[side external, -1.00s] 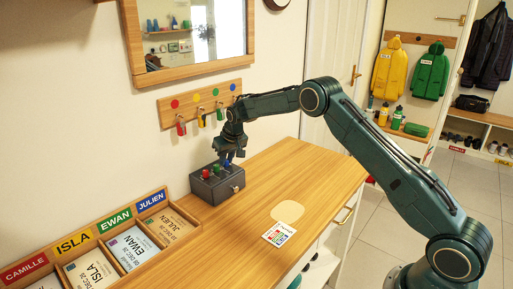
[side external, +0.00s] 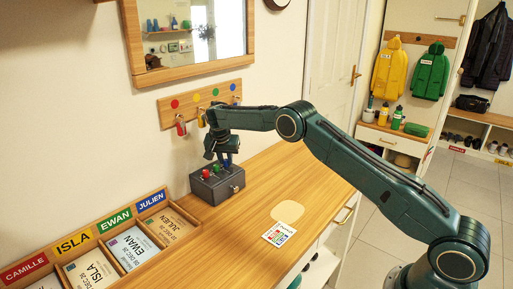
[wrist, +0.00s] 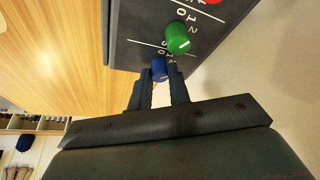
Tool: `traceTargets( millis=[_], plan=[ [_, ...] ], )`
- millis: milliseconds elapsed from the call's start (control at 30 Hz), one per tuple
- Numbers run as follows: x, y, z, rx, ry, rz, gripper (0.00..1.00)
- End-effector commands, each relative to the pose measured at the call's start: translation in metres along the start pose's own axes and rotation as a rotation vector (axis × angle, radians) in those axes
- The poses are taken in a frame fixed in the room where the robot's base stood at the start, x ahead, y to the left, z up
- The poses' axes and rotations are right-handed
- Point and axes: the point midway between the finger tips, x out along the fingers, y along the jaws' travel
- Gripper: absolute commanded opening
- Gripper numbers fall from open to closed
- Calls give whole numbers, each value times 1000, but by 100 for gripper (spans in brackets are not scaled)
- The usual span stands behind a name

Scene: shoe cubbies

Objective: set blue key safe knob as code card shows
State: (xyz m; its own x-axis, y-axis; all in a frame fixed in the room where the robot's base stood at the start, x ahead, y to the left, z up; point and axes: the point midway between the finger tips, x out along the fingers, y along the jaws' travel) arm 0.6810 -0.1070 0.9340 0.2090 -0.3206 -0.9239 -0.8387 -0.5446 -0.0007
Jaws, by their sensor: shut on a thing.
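The key safe (side external: 217,184) is a dark grey box on the wooden cabinet top against the wall. Its top carries a red knob (side external: 205,174), a green knob (side external: 217,169) and a blue knob (wrist: 160,68), with white numbers beside them in the wrist view. The green knob (wrist: 178,38) has a pale pointer line. My gripper (wrist: 160,75) points down over the safe, its two fingers shut on the blue knob. The fingers hide part of the blue knob and its dial. The code card (side external: 280,235) lies flat on the cabinet top; its print is too small to read.
A wooden tray (side external: 103,254) with named card slots stands at the left. Keys hang on a hook rail (side external: 199,104) behind my gripper, below a mirror (side external: 187,38). The cabinet top (side external: 290,175) is clear to the right of the safe.

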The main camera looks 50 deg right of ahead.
Motion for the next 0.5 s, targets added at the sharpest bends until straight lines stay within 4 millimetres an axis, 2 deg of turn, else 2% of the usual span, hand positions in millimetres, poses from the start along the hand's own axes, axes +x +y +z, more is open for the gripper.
traceTargets(
  millis=[500],
  plan=[
    [0, 0, 0, 78, -2, 34, 0]
  ],
)
